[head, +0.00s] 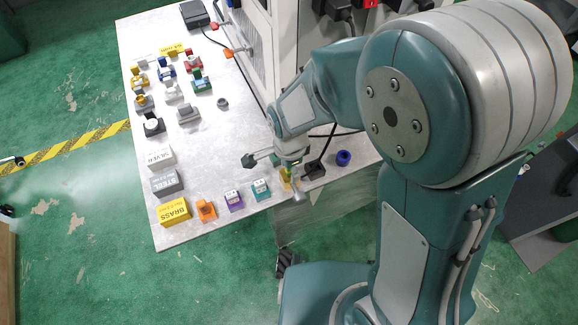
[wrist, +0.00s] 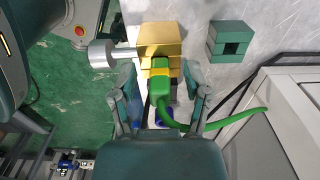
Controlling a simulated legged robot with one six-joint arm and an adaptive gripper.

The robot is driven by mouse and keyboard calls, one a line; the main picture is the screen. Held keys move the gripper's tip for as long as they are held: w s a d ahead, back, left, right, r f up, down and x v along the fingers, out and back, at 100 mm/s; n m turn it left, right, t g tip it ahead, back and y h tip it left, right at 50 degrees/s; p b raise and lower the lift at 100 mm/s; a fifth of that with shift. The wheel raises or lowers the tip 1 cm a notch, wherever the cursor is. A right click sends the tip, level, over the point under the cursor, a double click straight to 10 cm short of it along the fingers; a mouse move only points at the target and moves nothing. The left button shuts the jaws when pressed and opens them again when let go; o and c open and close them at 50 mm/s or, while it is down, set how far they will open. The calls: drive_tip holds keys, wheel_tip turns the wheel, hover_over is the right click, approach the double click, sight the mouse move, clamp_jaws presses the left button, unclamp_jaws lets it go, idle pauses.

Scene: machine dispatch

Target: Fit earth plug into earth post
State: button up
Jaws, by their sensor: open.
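The earth post is a brass block (wrist: 160,38) with a silver cylinder (wrist: 101,53) at its left in the wrist view. The block (head: 285,180) stands near the table's front edge in the head view, partly hidden by my arm. The earth plug (wrist: 159,88) is green with a yellow band, and a green cable leaves it to the right. Its banded end meets the block's near side; I cannot tell how deep it sits. My gripper (wrist: 160,80) is open, one finger on each side of the plug, with visible gaps. In the head view the plug is mostly hidden.
A teal hollow block (head: 261,189) stands left of the post. A black block (head: 313,170) and a blue ring (head: 343,158) lie to its right. A white cabinet (wrist: 300,115) stands close on the right in the wrist view.

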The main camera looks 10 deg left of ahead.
drive_tip(key=shift+r, duration=1.75)
drive_tip(key=shift+d+r, duration=0.15)
drive_tip(key=shift+r, duration=0.15)
drive_tip(key=s+d+r+n+t, duration=0.2)
drive_tip(key=s+d+r+n, duration=0.2)
drive_tip(key=d+r, duration=0.5)
drive_tip(key=s+d+r+n+t, duration=0.3)
drive_tip(key=d+r+n, duration=0.4)
drive_tip(key=d+r, duration=0.3)
drive_tip(key=shift+s+d+n+t, duration=0.3)
drive_tip(key=shift+s+d, duration=0.15)
drive_tip(key=shift+s, duration=0.25)
